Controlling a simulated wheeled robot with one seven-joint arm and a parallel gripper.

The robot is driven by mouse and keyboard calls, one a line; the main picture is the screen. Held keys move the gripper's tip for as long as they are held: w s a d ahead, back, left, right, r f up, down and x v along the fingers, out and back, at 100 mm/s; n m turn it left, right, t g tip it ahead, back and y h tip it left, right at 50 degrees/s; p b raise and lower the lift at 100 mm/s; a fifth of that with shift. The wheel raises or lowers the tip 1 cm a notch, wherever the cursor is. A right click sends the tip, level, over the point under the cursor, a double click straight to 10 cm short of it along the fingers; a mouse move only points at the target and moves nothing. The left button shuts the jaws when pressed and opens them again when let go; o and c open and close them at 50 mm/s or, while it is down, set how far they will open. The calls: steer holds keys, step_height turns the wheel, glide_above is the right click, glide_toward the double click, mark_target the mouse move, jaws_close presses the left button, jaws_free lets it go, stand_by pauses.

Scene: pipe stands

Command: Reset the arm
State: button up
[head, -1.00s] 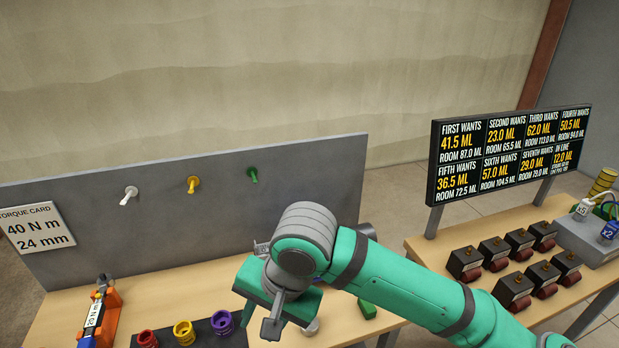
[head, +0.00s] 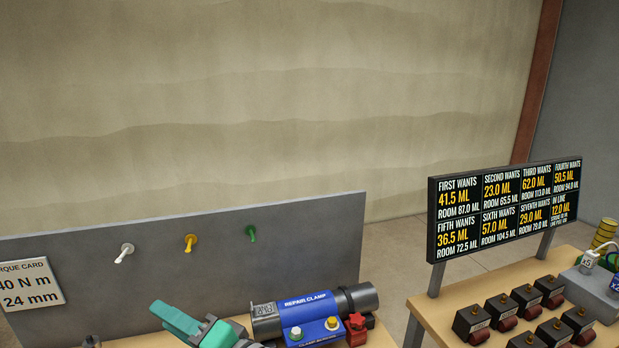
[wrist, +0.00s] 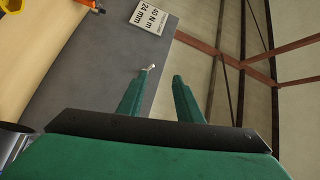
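My gripper (wrist: 161,76) shows in the wrist view with its two green fingers apart and nothing between them. A white peg (wrist: 149,67) on the grey panel appears beside the left fingertip in that view; I cannot tell the distance. In the head view, only part of my green arm end shows at the bottom edge, left of the repair clamp (head: 312,316). The rest of my arm is out of that view.
The grey panel (head: 320,235) carries white (head: 124,252), yellow (head: 190,242) and green (head: 251,233) pegs and a torque card (head: 28,285). At right, a sign (head: 505,208) stands over a bench with several black blocks (head: 497,312). An orange tool (wrist: 88,4) shows in the wrist view.

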steer(key=w+d+f+m+t+h, duration=0.2)
steer(key=d+f+m+t+h, duration=0.5)
steer(key=f+t, duration=0.3)
steer(key=s+d+f+m+h, duration=0.1)
steer(key=s+d+f+h, duration=0.25)
steer(key=f, duration=0.35)
steer(key=s+d+f+h, duration=0.3)
steer(key=s+d+f, duration=0.1)
steer(key=s+f, duration=0.15)
steer(key=s+d+f+n+g+h, duration=0.1)
steer(key=s+d+f+n, duration=0.2)
steer(key=s, duration=0.5)
steer(key=s+d+f+n+g, duration=0.1)
steer(key=s+d+f+n, duration=0.2)
steer(key=s, duration=0.5)
steer(key=s+d+f+n+h, duration=0.1)
steer(key=s+d+f+n, duration=0.2)
steer(key=s, duration=0.5)
steer(key=shift+s+d+f+n+g+h, duration=0.3)
steer(key=shift+n+g+h, duration=0.1)
steer(key=shift+n, duration=0.3)
